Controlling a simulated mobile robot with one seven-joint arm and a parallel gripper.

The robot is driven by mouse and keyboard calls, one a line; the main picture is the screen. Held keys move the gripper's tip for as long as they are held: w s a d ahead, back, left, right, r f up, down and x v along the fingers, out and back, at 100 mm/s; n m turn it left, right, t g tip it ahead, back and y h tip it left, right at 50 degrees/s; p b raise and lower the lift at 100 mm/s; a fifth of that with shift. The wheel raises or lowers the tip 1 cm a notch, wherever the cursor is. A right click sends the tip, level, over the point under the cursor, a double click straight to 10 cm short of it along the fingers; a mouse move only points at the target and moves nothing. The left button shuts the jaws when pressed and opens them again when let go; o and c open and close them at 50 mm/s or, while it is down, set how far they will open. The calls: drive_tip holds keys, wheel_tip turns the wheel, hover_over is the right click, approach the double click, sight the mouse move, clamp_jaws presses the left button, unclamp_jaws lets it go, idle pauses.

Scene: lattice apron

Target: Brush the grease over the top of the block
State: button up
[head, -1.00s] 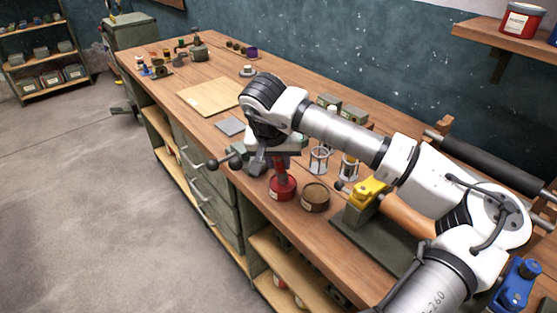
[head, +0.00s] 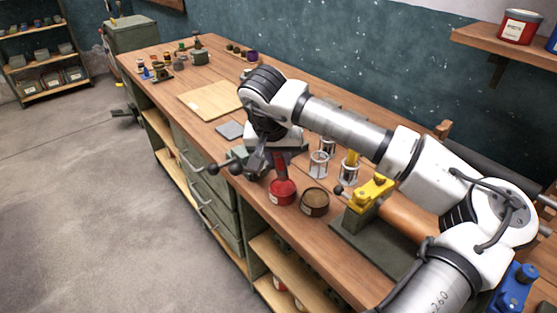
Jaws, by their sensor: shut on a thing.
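My gripper (head: 268,158) hangs over the front edge of the bench, pointing down, with its fingers largely hidden by the wrist. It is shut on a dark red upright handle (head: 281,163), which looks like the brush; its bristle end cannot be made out. A red tin (head: 283,194) stands just below the handle, and I cannot tell whether they touch. An open round tin with brown contents (head: 314,203) stands to its right. A green vise with a ball-ended bar (head: 224,168) sits behind and left of my gripper. The block cannot be clearly picked out.
Two clear jars with metal frames (head: 319,164) stand behind the tins. A yellow-topped clamp (head: 372,191) stands on a dark base to the right. A grey plate (head: 230,130) and a wooden board (head: 209,99) lie farther along the bench (head: 170,81).

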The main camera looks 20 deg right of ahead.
drive_tip(key=shift+r+p, duration=0.85)
drive_tip(key=shift+r, duration=1.35)
drive_tip(key=shift+f, duration=0.1)
